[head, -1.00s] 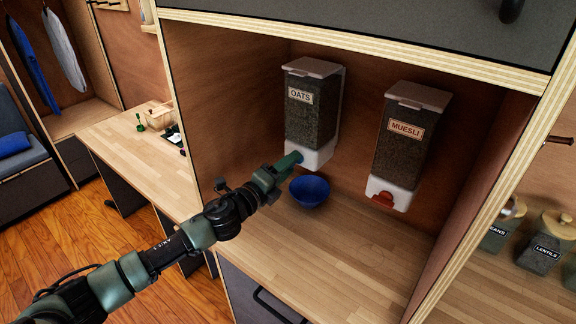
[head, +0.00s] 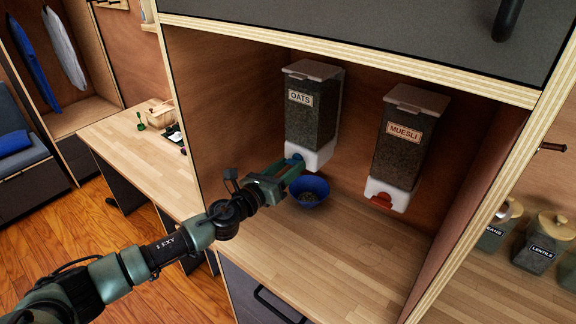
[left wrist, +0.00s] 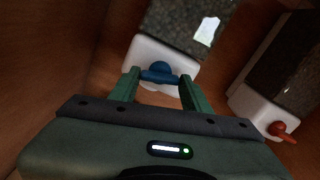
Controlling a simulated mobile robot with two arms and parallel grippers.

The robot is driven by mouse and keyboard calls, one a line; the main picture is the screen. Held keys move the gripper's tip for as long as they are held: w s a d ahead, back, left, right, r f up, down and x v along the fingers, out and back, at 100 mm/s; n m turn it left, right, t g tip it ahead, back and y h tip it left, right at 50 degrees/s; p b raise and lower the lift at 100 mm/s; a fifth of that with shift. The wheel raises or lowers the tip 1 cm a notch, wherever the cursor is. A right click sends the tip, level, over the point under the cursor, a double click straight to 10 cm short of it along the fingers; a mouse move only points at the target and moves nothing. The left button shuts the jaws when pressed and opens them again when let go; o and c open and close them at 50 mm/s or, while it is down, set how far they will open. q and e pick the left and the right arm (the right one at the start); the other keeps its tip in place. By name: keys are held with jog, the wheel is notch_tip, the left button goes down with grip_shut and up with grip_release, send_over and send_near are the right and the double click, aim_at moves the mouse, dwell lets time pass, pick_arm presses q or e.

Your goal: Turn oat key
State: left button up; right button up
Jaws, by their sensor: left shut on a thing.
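The oats dispenser (head: 311,115) hangs on the back wall of the cubby, with a white base and a blue key at its front. My left gripper (head: 298,163) is at that base, its fingers around the blue key (left wrist: 159,72), shut on it. The left wrist view shows the key between the two green fingertips (left wrist: 160,82). The blue bowl (head: 309,191) stands on the counter under the dispenser, with some grey-brown contents at its bottom. My right gripper is not in view.
The muesli dispenser (head: 409,145) with a red key (head: 382,200) hangs to the right. Jars (head: 538,251) stand beyond the cubby's right wall. The counter (head: 350,240) in front of the bowl is clear.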

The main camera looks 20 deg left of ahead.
pick_arm(q)
jog(key=shift+m+p, duration=0.3)
jog(key=shift+m, duration=1.3)
jog(key=o, duration=1.4)
jog(key=shift+c, duration=0.2)
jog(key=b+v, duration=0.2)
jog(key=v, duration=0.5)
jog(key=shift+s+a, duration=0.15)
jog(key=shift+s, duration=0.2)
